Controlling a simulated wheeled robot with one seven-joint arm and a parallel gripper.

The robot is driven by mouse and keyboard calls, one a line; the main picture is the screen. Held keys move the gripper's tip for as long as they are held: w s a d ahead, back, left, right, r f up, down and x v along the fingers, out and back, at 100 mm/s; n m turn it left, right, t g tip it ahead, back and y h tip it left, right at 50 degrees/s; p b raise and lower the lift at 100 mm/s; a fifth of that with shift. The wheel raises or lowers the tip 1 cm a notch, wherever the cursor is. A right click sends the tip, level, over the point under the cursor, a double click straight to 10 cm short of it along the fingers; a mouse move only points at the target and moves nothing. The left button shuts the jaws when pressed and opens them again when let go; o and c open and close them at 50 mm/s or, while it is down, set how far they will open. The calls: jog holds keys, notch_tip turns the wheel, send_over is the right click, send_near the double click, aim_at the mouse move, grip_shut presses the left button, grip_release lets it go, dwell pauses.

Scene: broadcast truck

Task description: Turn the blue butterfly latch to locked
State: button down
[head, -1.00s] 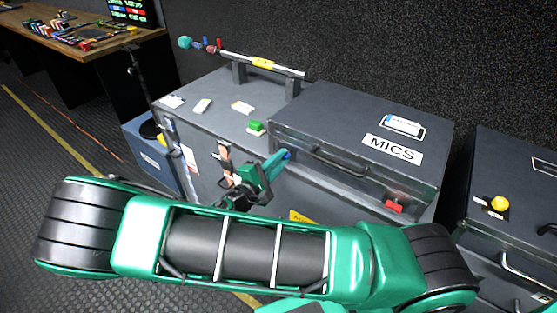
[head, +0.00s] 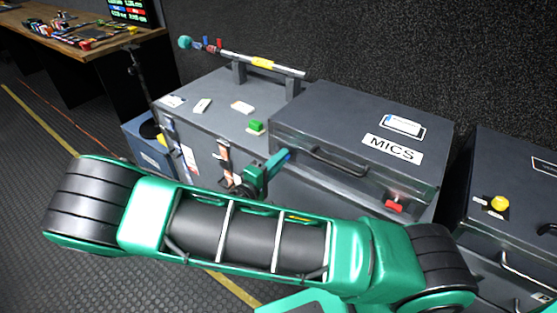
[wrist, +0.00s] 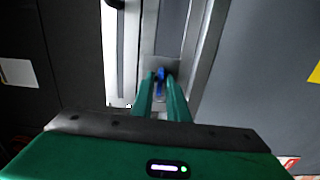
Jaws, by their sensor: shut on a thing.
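The blue butterfly latch (wrist: 161,75) shows in the wrist view between the tips of my two green fingers, on a light metal plate at the seam of the grey MICS case. My gripper (wrist: 161,84) is shut on it. In the head view a bit of blue latch (head: 288,155) shows at the tip of my gripper (head: 284,158), at the left front of the MICS case (head: 350,112). The fingers hide most of the latch, so I cannot tell its exact angle.
A red latch (head: 395,206) sits at the right front of the same case, right of a dark handle (head: 338,162). A case with a yellow knob (head: 498,203) stands at right.

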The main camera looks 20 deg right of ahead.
jog(key=shift+f, duration=0.15)
jog(key=c, duration=1.9)
grip_release()
jog(key=v, duration=1.1)
jog(key=shift+w, duration=0.1)
